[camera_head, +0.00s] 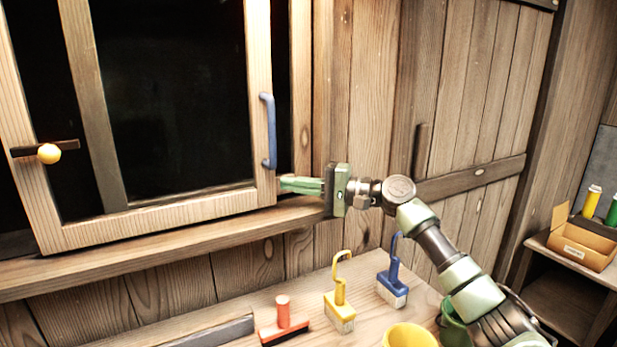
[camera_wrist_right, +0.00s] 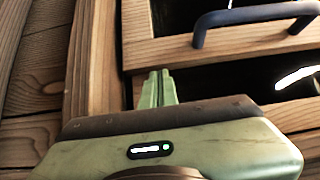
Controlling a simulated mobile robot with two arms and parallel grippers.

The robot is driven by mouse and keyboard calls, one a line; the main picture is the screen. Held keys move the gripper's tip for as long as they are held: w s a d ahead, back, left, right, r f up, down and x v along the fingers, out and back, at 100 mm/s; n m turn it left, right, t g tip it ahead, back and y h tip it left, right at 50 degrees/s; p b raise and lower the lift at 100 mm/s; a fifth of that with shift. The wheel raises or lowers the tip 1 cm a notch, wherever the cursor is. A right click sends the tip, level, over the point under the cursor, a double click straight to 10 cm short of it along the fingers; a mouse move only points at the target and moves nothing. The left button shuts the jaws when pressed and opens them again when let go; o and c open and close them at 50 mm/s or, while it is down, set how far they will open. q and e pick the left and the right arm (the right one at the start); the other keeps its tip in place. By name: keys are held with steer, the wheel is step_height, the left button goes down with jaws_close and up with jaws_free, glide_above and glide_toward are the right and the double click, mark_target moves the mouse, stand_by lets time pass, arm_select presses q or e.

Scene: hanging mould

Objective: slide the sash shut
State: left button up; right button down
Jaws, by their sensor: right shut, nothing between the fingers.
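The wooden-framed window sash (camera_head: 262,110) fills the left of the head view, with dark glass. A blue handle (camera_head: 268,131) is fixed upright on its right stile. A dark gap shows between that stile and the right jamb (camera_head: 301,90). My right gripper (camera_head: 284,184) is shut and empty, its fingertips at the lower right corner of the sash, below the handle. In the wrist view, the shut fingers (camera_wrist_right: 157,88) point at the gap beside the sash edge (camera_wrist_right: 190,47), under the handle (camera_wrist_right: 258,16). Whether they touch is unclear. My left gripper is out of view.
A wooden sill (camera_head: 150,245) runs under the window. A yellow knob (camera_head: 48,153) sits at far left. On the bench below stand a red tool (camera_head: 283,318), a yellow brush (camera_head: 340,305), a blue brush (camera_head: 392,280) and a yellow cup (camera_head: 410,336). A plank door (camera_head: 480,90) is at right.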

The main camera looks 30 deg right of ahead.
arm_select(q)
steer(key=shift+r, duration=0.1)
arm_select(e)
steer(key=shift+a+f, duration=0.1)
steer(key=shift+a, duration=0.15)
steer(key=shift+a, duration=0.1)
